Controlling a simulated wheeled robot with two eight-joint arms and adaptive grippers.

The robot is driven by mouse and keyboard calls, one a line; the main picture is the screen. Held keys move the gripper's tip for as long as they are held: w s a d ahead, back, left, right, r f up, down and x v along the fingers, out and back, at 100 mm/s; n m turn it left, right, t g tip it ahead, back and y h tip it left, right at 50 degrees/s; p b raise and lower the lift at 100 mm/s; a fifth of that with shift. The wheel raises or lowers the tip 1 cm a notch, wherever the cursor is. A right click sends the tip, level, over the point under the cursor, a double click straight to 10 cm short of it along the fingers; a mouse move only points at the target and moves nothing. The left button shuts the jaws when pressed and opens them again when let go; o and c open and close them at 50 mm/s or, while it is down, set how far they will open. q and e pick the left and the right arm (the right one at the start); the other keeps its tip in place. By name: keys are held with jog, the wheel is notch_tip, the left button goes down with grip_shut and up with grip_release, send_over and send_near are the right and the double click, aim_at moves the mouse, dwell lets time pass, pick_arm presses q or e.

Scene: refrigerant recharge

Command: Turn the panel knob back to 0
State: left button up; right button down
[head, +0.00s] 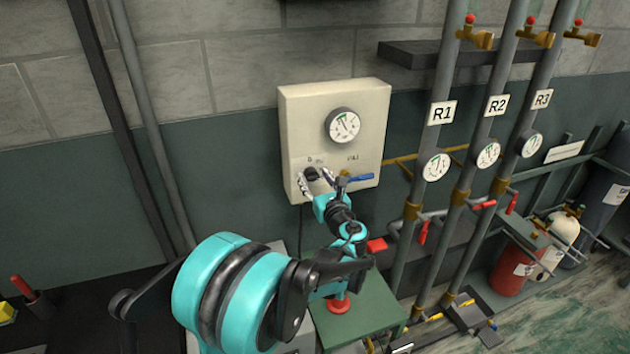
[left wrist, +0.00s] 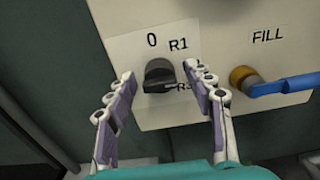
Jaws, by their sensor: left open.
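The panel knob (left wrist: 159,75) is a black knob on the cream panel (left wrist: 215,25), with the labels 0, R1 and R3 printed around it. The 0 is above it. Its exact pointing is hard to tell. In the head view the knob (head: 311,173) sits low on the left of the panel (head: 300,110). My left gripper (head: 317,180) is in front of it; in the left wrist view its open fingers (left wrist: 162,95) stand on either side of the knob, with a gap on both sides. My right gripper is not in view.
Right of the knob is a brass FILL valve with a blue lever (left wrist: 285,87), also in the head view (head: 358,177). A gauge (head: 342,125) is above. Pipes labelled R1, R2 and R3 stand to the right. A green stand (head: 375,313) is below.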

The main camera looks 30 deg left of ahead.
pick_arm(q)
jog(key=c, duration=1.1)
jog(key=shift+n, duration=0.4)
jog(key=n, duration=0.3)
jog(key=shift+s+a+n, duration=0.1)
jog(key=shift+n, duration=0.2)
jog(key=n, duration=0.4)
jog(key=shift+n, duration=0.3)
jog(key=n, duration=0.4)
jog(key=shift+a+f+n, duration=0.1)
jog(key=shift+f+n, duration=0.05)
jog(key=shift+n, duration=2.35)
